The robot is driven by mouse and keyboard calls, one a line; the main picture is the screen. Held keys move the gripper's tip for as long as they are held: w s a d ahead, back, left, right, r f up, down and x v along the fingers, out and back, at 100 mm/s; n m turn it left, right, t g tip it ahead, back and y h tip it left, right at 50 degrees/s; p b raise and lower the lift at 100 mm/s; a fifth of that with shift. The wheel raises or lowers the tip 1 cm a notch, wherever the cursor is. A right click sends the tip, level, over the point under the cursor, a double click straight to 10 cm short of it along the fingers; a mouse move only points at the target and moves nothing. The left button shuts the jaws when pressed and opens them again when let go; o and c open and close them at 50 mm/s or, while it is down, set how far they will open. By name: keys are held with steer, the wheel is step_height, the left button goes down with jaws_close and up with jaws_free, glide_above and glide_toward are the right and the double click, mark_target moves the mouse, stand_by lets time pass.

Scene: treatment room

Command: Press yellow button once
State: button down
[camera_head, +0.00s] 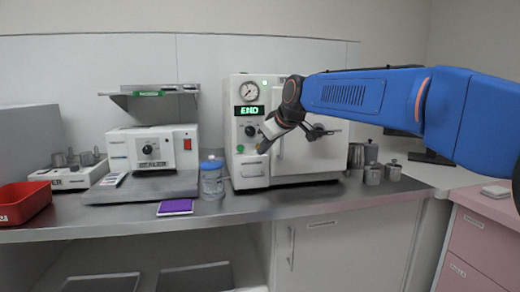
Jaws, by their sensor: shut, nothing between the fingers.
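The white autoclave (255,85) stands on the steel counter, with a pressure gauge (249,91) above a lit green display (249,110) reading END. A black knob (250,131) and a small green button (240,148) sit on its left panel below the display. My gripper (263,147) is shut and empty, pointing down and left at the lower panel, just right of the green button. I cannot make out a yellow button clearly; part of the panel is hidden behind my gripper. Whether the fingertips touch the panel cannot be told.
A blue-lidded jar (211,180) stands left of the autoclave, near a purple pad (175,207). A white sealer (153,150) and red tray (22,202) are further left. Metal canisters (373,174) stand to the right. The counter front (280,203) is clear.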

steer(key=shift+w+a, duration=0.1)
steer(key=shift+w, duration=0.2)
steer(key=shift+w+a+r, duration=0.1)
steer(key=shift+w+r, duration=0.3)
steer(key=shift+w, duration=0.15)
stand_by(1.8)
steer(key=shift+s+a+f, duration=0.1)
steer(key=shift+s+f, duration=0.15)
steer(key=shift+s, duration=0.05)
stand_by(0.5)
steer(key=shift+s+f, duration=0.1)
steer(key=shift+s, duration=0.05)
steer(key=shift+s+a+f, duration=0.1)
steer(key=shift+s+f, duration=0.05)
steer(key=shift+s, duration=0.5)
steer(key=s, duration=0.1)
steer(key=s+d, duration=0.1)
steer(key=s, duration=0.1)
steer(key=shift+d, duration=0.2)
